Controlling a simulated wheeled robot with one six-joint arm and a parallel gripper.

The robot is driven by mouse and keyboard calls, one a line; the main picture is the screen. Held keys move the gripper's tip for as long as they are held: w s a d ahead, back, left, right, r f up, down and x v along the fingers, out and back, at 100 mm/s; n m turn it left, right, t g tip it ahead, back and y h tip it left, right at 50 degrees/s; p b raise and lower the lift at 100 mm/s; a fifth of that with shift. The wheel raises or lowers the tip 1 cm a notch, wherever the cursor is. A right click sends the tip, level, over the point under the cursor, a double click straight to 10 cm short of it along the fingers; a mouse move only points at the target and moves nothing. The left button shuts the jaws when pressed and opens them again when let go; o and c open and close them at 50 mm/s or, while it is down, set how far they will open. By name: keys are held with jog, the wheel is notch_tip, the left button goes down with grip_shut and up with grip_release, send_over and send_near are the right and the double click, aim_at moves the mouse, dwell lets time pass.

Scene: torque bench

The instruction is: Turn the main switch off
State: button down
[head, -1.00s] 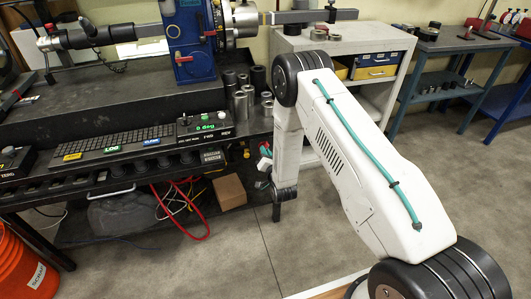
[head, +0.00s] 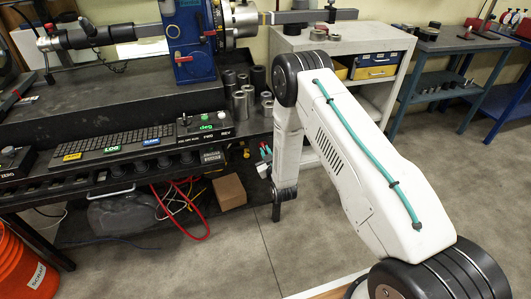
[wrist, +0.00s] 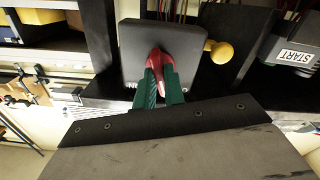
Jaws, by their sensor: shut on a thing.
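The main switch is a dark grey box (wrist: 190,45) with a red handle (wrist: 160,62), in the upper middle of the wrist view. My gripper (wrist: 164,85) has green fingers, and they are shut on the red handle, one on each side. Lettering on the box's lower edge is mostly hidden behind the fingers. In the head view my gripper (head: 265,150) shows only as a small bit of green by the bench's right end; the switch cannot be made out there.
A yellow knob (wrist: 217,51) sticks out right of the switch box, and a START label (wrist: 296,57) is farther right. The floor right of the bench is clear.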

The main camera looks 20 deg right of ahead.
jog(key=n, duration=0.5)
dwell(0.5)
jog(key=c, duration=1.5)
grip_release()
jog(key=shift+s, duration=0.1)
jog(key=s, duration=0.7)
jog(key=shift+s, duration=0.35)
